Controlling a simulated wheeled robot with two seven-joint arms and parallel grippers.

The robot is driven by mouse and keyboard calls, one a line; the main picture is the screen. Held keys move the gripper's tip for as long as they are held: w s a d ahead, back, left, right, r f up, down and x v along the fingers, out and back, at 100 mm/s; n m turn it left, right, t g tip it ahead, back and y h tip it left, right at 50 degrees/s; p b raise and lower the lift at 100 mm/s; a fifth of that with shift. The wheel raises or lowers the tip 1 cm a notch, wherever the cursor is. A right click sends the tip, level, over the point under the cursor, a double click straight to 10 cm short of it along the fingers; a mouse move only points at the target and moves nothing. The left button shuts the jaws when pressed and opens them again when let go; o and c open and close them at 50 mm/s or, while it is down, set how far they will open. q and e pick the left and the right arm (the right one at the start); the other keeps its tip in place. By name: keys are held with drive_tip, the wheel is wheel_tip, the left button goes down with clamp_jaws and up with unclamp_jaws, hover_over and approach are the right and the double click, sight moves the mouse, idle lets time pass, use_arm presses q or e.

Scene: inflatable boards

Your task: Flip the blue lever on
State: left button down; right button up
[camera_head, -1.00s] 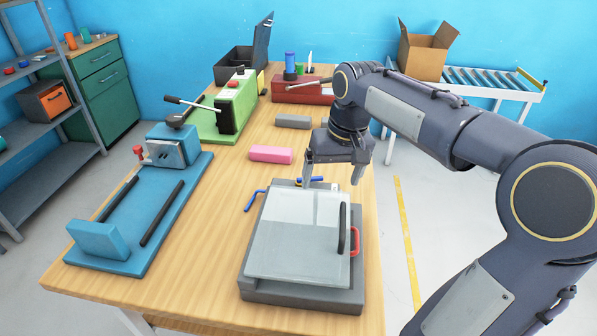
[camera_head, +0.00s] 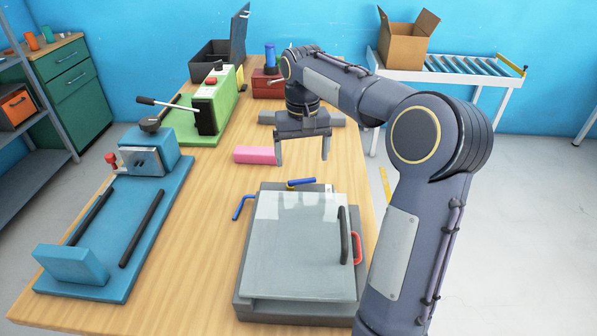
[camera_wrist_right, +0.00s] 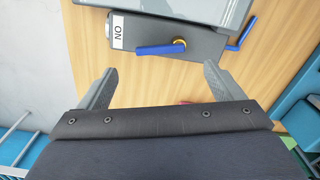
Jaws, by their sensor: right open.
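A blue lever (camera_head: 301,182) sits on the back edge of a grey box with a pale lid (camera_head: 300,245). In the right wrist view the blue lever (camera_wrist_right: 160,48) runs from a yellow pivot toward a white "ON" label (camera_wrist_right: 118,31). A second blue handle (camera_head: 242,207) is on the box's left side and also shows in the wrist view (camera_wrist_right: 245,35). My right gripper (camera_head: 302,155) is open and empty, behind and above the lever, its fingers pointing down and apart from it. It also shows in the wrist view (camera_wrist_right: 160,70). My left gripper is out of view.
A pink block (camera_head: 256,155) lies left of my right gripper, and a grey block (camera_head: 268,117) lies behind. A blue vise-like device (camera_head: 140,215) and a green device with a lever (camera_head: 220,97) stand left. The box has a red handle (camera_head: 357,248).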

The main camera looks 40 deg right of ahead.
sight(302, 180)
wheel_tip(302, 180, down, 6)
drive_tip(key=shift+f+b, duration=0.1)
drive_tip(key=shift+b, duration=0.25)
drive_tip(key=shift+c, duration=0.2)
